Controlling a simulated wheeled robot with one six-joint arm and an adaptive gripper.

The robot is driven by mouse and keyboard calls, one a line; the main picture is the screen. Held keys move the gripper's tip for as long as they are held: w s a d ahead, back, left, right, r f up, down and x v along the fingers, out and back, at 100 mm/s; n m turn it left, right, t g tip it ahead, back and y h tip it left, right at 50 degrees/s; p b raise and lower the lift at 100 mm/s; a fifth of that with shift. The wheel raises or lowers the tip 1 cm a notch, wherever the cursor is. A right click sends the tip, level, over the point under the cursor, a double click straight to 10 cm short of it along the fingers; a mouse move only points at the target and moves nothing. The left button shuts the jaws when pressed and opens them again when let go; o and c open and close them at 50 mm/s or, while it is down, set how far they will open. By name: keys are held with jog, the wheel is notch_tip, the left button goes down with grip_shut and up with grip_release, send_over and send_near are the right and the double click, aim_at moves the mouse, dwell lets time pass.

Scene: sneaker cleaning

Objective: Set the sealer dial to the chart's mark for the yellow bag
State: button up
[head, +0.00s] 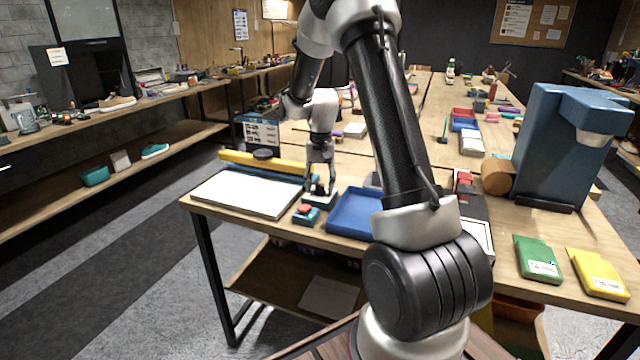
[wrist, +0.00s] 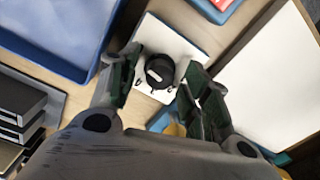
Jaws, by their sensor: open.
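The sealer dial (wrist: 159,71) is a round black knob with a pale bar across it, on a white panel (wrist: 190,42) with small dark marks around the knob. My gripper (wrist: 156,78) is open, with one finger on each side of the dial; I cannot tell whether they touch it. In the head view my gripper (head: 320,187) points down over the panel and mostly hides the dial. A small chart card (head: 262,133) stands behind the yellow bar; its print is too small to read. The yellow bag (head: 599,274) lies at the table's right front.
A green bag (head: 538,260) lies beside the yellow one. A white board (head: 247,194) lies left of my gripper, with a yellow bar (head: 280,167) behind it. A red-topped button box (head: 306,214) and blue tray (head: 352,213) are close by. A blue machine (head: 560,145) stands right.

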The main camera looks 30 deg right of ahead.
jog(key=c, duration=1.1)
jog(key=shift+o, duration=0.2)
jog(key=shift+n, duration=0.3)
jog(key=n, duration=0.3)
jog(key=shift+n, duration=2)
jog(key=o, duration=1.1)
jog(key=shift+c, duration=0.2)
